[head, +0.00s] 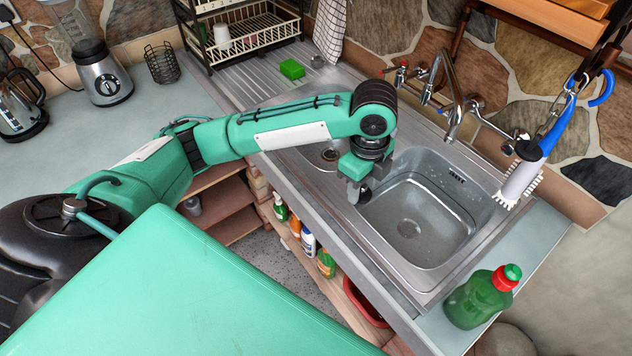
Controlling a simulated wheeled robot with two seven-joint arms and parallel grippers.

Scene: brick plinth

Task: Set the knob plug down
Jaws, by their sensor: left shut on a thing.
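My left arm reaches in from the left over the sink (440,195). Its gripper (355,192) points down at the left edge of the large basin and is shut on the knob plug (365,196). Only a small dark part of the plug shows beside the fingers; the rest is hidden by the gripper. I cannot tell whether the plug touches the steel. The drain (409,228) in the basin floor is uncovered. A second, smaller drain (331,154) lies left of the basin, partly behind my arm. My right gripper is out of view.
The tap (445,85) stands behind the basin. A green bottle (480,297) stands on the counter at the front right. A green sponge (291,69) and dish rack (245,35) are at the back. The basin is empty.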

